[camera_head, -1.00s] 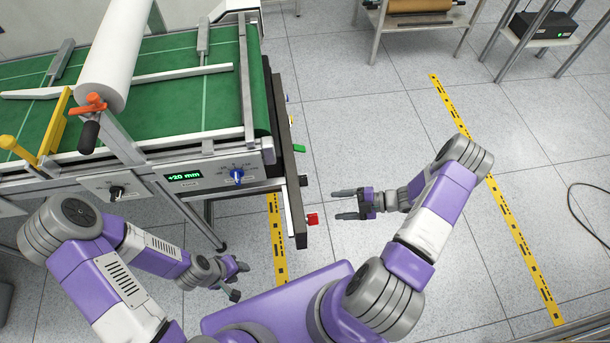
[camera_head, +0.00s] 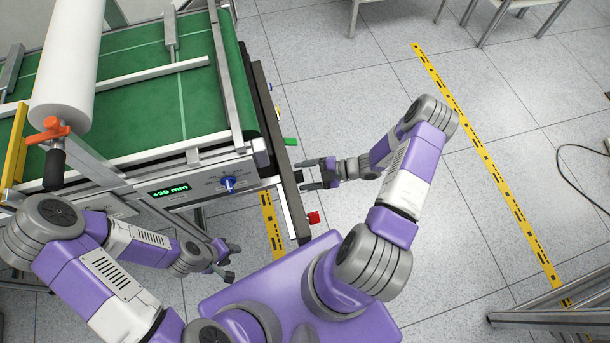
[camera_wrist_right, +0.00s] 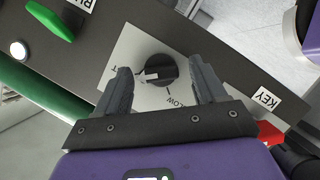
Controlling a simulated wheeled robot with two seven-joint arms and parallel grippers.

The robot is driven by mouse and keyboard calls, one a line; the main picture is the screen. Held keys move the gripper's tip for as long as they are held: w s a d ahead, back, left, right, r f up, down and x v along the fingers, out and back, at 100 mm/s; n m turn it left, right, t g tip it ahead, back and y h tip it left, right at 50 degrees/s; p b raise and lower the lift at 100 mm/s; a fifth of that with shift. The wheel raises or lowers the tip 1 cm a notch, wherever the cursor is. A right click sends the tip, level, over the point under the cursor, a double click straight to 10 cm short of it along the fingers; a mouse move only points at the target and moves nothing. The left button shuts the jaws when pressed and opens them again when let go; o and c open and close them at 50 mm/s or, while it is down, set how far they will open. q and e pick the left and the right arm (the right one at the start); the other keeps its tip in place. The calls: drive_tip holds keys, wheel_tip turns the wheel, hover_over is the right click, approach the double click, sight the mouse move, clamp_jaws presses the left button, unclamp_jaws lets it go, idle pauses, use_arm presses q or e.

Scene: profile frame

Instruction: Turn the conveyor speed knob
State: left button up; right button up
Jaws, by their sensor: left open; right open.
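A round black knob (camera_wrist_right: 160,70) with a pale pointer mark sits on a light plate (camera_wrist_right: 122,55) marked "LOW" in the right wrist view. My right gripper (camera_wrist_right: 163,88) is open, with one fingertip on either side of the knob in that picture; I cannot tell whether they touch it. In the head view my right gripper (camera_head: 312,173) is beside the conveyor's end panel (camera_head: 282,150), whose face and black knob are hidden. My left gripper (camera_head: 231,262) is open and empty, low in front of the conveyor.
A blue knob (camera_head: 228,184) and a "+20 mm" display (camera_head: 170,190) are on the conveyor's front. The end panel carries a green lever (camera_wrist_right: 50,20), a white button (camera_wrist_right: 18,50) and a red part (camera_wrist_right: 269,133) near a "KEY" label.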

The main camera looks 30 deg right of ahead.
drive_tip(key=shift+w, duration=0.1)
drive_tip(key=c, duration=1.1)
drive_tip(key=shift+o, duration=0.2)
drive_tip(key=shift+f+n+t+y+b, duration=0.15)
drive_tip(key=shift+n+t+y+b, duration=0.65)
drive_tip(key=shift+n, duration=2.35)
drive_tip(key=shift+f+n+t+y+b, duration=0.3)
drive_tip(key=shift+n+y+b, duration=0.8)
drive_tip(key=shift+n, duration=2.1)
drive_tip(key=shift+f+n+t+y+b, duration=0.1)
drive_tip(key=shift+n+t+y+b, duration=0.85)
drive_tip(key=shift+n, duration=2.2)
drive_tip(key=shift+g, duration=0.45)
